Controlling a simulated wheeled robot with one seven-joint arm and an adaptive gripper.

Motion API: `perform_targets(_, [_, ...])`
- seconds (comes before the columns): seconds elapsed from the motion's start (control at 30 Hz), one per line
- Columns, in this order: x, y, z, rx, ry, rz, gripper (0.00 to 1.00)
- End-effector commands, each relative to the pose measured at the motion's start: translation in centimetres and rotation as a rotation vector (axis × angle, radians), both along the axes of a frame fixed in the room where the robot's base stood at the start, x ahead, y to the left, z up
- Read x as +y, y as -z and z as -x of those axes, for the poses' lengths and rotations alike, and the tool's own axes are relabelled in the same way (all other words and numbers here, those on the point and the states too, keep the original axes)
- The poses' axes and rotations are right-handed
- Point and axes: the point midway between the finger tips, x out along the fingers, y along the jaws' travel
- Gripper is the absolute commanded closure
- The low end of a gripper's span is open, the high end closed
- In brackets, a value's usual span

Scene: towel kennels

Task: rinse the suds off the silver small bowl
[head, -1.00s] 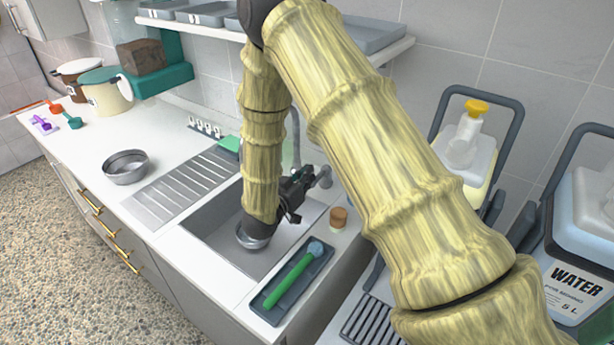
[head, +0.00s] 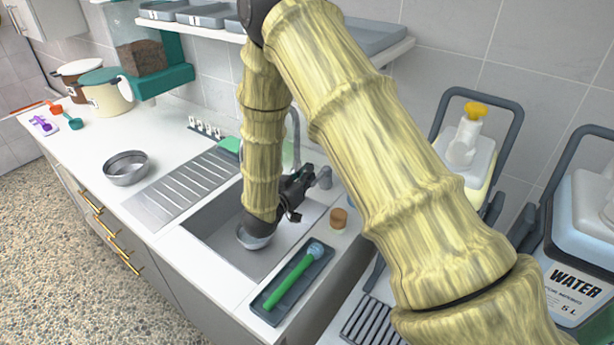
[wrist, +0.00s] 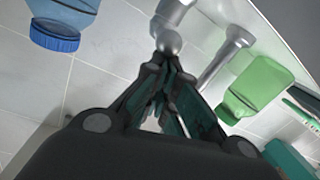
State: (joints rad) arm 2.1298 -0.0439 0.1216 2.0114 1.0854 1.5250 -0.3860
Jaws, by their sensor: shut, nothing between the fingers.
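A silver bowl (head: 254,240) sits in the sink basin (head: 215,228), partly hidden behind my forearm. Any suds on it are too small to tell. My gripper (head: 297,188) is over the back right of the sink, beside the tap (head: 324,178). In the wrist view my gripper (wrist: 168,62) is shut and empty, its fingertips close to the round metal knob (wrist: 169,42) of the tap. I cannot tell if they touch. A second metal tap part (wrist: 228,55) stands to the right. A larger silver bowl (head: 126,168) stands on the counter left of the drainboard.
A tray with a green-handled brush (head: 292,280) lies at the sink's front right. A cork-coloured stopper (head: 338,218) stands near the right rim. In the wrist view, a green bottle (wrist: 258,85) and a blue-capped bottle (wrist: 60,25) flank the tap. The drainboard (head: 180,185) is clear.

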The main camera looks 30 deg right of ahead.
Motion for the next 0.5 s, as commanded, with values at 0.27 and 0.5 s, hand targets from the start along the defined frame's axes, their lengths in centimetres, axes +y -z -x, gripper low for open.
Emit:
perform_targets(0.27, [-0.7, -3.6, -0.9, -0.002, 0.001, -0.001, 1.0])
perform_targets(0.5, [2.4, -2.8, 1.0, -0.002, -0.002, 0.001, 1.0])
